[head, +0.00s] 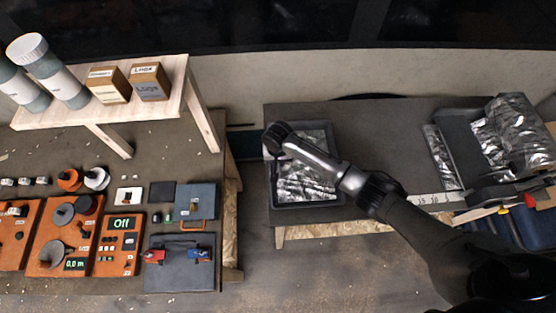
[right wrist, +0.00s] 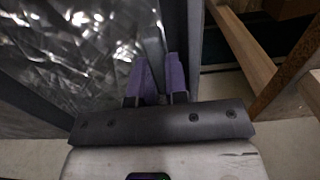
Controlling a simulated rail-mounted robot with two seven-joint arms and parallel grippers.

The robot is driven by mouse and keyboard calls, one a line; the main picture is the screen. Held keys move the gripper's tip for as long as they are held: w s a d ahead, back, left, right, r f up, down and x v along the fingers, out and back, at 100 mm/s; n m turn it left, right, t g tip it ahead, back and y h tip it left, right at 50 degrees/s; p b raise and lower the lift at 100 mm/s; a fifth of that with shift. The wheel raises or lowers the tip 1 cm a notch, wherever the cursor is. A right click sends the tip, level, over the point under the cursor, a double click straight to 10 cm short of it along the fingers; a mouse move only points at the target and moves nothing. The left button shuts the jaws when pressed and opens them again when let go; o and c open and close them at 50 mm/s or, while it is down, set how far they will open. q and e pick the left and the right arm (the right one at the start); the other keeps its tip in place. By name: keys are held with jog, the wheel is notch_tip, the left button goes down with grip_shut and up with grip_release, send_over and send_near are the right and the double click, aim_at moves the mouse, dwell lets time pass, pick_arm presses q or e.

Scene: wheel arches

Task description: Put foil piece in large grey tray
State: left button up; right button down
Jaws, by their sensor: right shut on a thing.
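The large grey tray (head: 272,192) lies on the low table in the middle of the head view. Crumpled silver foil (head: 305,180) lies inside it, and the foil also shows in the right wrist view (right wrist: 75,45). My right gripper (head: 273,140) is at the tray's left rim, beside the foil. In the right wrist view its purple fingers (right wrist: 157,78) are on either side of the tray's grey wall (right wrist: 152,45) and appear shut on it. The fingertips' contact is partly hidden. My left gripper is in neither view.
More foil (head: 515,130) lies in a dark tray at the right, beside a narrow foil strip (head: 440,155). A ruler (head: 430,198) and tools lie near the front edge. A bench with orange control panels (head: 60,235) stands left, across a gap.

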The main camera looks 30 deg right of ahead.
jog(key=c, duration=1.4)
grip_release()
jog(key=shift+r, duration=0.25)
notch_tip(320, 180, up, 12)
jog(key=p, duration=0.1)
jog(key=shift+f+p, duration=0.15)
jog(key=shift+p, duration=0.25)
